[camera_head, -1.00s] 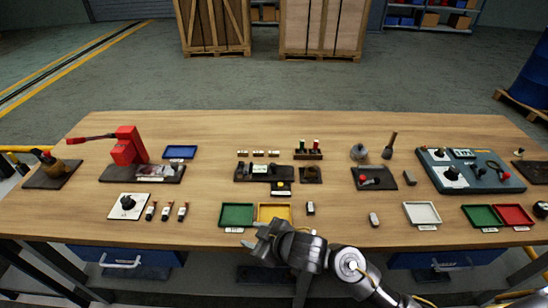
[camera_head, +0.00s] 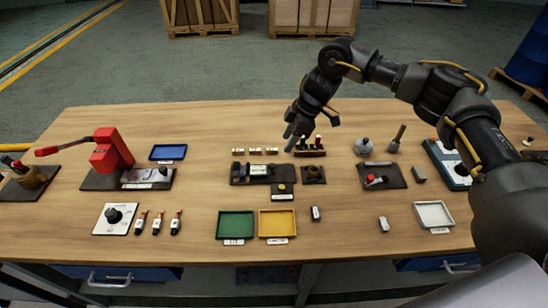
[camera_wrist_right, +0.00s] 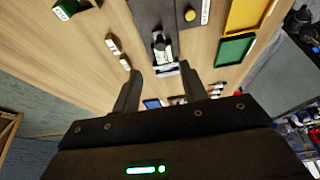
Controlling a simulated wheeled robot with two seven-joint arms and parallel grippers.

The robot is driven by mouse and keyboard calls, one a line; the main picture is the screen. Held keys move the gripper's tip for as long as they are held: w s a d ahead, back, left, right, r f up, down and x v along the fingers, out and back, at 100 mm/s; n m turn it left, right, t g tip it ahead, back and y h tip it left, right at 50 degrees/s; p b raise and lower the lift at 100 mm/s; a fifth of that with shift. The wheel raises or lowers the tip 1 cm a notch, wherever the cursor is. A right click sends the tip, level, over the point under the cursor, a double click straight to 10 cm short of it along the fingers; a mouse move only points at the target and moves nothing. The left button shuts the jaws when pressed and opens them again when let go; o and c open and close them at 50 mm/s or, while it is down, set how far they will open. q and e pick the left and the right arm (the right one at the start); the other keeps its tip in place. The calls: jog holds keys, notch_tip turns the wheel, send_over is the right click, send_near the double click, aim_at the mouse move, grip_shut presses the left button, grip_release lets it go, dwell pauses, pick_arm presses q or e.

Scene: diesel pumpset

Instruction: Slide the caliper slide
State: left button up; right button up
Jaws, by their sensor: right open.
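A dark fixture (camera_head: 240,174) near the middle of the table carries a pale, silvery piece (camera_head: 259,170) that looks like the caliper slide. It also shows in the right wrist view (camera_wrist_right: 160,46), ahead of the fingertips. My right gripper (camera_head: 310,130) hangs above the table, up and to the right of the fixture in the head view. Its fingers (camera_wrist_right: 160,78) are apart with nothing held, pointing toward the fixture, and they look clear of it. My left gripper is not in view.
A block with several coloured plugs (camera_head: 310,152) stands close below the right gripper. Green (camera_head: 235,225) and yellow (camera_head: 277,223) trays lie at the front. A red press (camera_head: 110,152) and blue tray (camera_head: 168,152) stand left. My right arm covers the table's right side.

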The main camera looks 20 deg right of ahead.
aim_at(273, 165)
jog(key=p+x, duration=0.2)
jog(key=x, duration=0.7)
jog(key=shift+a+f+p, duration=0.15)
jog(key=shift+a+p, duration=0.1)
jog(key=shift+p, duration=0.15)
jog(key=shift+w+a+f, duration=0.1)
jog(key=shift+a+f, duration=0.15)
jog(key=shift+f, duration=0.4)
grip_shut()
